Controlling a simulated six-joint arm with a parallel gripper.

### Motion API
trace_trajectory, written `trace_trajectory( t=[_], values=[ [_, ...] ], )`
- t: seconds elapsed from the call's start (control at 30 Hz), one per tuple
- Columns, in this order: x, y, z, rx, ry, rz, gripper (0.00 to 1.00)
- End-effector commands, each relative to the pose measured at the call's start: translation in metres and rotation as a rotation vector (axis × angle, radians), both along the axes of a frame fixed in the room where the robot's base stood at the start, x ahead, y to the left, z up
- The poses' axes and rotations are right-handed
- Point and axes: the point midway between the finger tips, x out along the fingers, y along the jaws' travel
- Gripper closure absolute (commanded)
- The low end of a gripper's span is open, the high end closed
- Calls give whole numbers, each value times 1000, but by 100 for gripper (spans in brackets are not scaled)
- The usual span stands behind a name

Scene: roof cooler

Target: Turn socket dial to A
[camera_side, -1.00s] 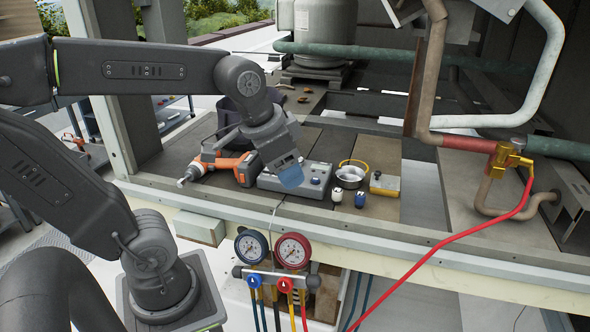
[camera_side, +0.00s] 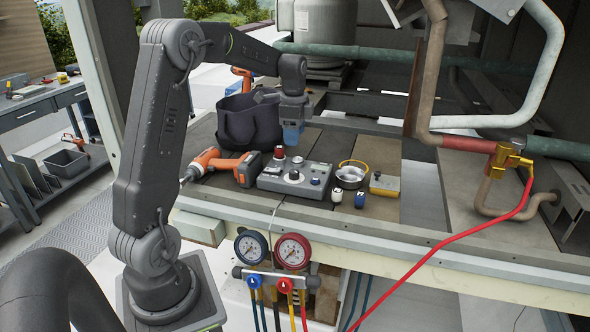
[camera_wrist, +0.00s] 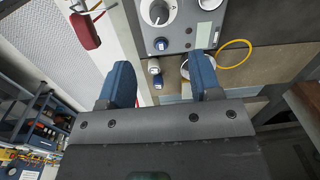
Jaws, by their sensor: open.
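The grey control box (camera_side: 270,181) with several dials lies flat on the deck in the side view. The box (camera_wrist: 178,35) shows beyond the fingertips, cut by the top edge.
An orange drill (camera_side: 226,164) lies left of the box, with a dark bucket (camera_side: 248,122) behind it. A metal bowl with a yellow ring (camera_side: 349,176), small white and blue pieces (camera_side: 360,200) and a yellow-grey block (camera_side: 385,184) lie to the right. Gauges (camera_side: 293,250) hang in front.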

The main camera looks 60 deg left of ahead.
Motion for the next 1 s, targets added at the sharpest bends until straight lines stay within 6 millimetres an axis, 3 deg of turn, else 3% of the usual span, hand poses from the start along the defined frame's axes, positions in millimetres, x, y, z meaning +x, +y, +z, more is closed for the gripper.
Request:
trace_trajectory(
  t=[0.3,0.5,0.7,1.0],
  values=[
    [1,1,-67,-4,5,1,42],
    [2,2,-100,-3,4,1,42],
    [3,3,-116,-1,1,1,42],
    [3,3,-118,0,0,1,42]
  ],
)
